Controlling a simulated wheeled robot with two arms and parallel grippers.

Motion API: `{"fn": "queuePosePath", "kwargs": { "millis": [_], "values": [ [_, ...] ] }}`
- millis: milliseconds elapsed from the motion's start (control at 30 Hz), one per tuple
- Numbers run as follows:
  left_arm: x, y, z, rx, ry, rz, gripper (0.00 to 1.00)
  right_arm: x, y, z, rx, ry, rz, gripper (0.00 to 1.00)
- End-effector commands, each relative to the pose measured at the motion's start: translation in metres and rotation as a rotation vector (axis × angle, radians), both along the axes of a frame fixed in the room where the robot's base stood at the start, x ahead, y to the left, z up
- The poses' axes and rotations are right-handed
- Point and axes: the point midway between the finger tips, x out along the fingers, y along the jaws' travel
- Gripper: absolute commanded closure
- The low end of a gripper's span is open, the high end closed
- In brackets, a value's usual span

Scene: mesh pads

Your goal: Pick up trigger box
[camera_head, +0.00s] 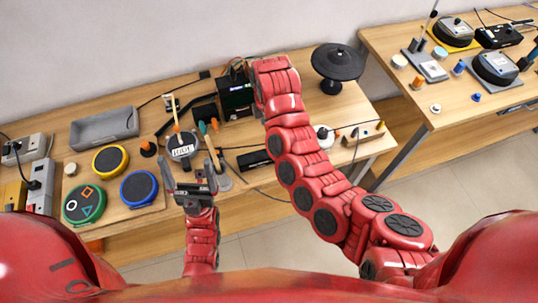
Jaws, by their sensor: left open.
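A black box with a small lit display (236,95) stands at the back of the near table, and it looks like the trigger box. My right arm reaches up over the table just to the right of this box and covers part of its right side. The right gripper itself is hidden beyond the arm's end. My left gripper (189,174) is open and empty, with its fingers apart, over the front part of the table. It is in front of and to the left of the black box, well apart from it.
Yellow (110,160), blue (138,188) and green (84,204) round pads lie at the left. A grey tray (104,128) is behind them. A round labelled device (182,146) stands beyond my left gripper. Cables cross the table.

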Motion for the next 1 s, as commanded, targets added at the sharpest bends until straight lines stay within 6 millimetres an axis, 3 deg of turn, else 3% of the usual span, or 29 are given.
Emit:
{"fn": "queuePosePath", "kwargs": {
  "millis": [467, 700, 833, 1000],
  "values": [
    [0.0, 0.0, -0.066, 0.0, 0.0, 0.0, 0.08, 0.001, 0.0, -0.099, -0.002, -0.008, -0.001, 0.07],
    [0.0, 0.0, -0.065, 0.0, 0.0, 0.0, 0.08, 0.001, 0.0, -0.113, 0.0, -0.004, -0.002, 0.07],
    [0.0, 0.0, -0.052, 0.0, 0.0, 0.0, 0.08, -0.001, -0.002, -0.12, -0.001, -0.001, -0.003, 0.07],
    [0.0, 0.0, -0.039, 0.0, 0.0, 0.0, 0.08, -0.002, -0.004, -0.144, -0.001, 0.0, -0.002, 0.07]
  ]
}}
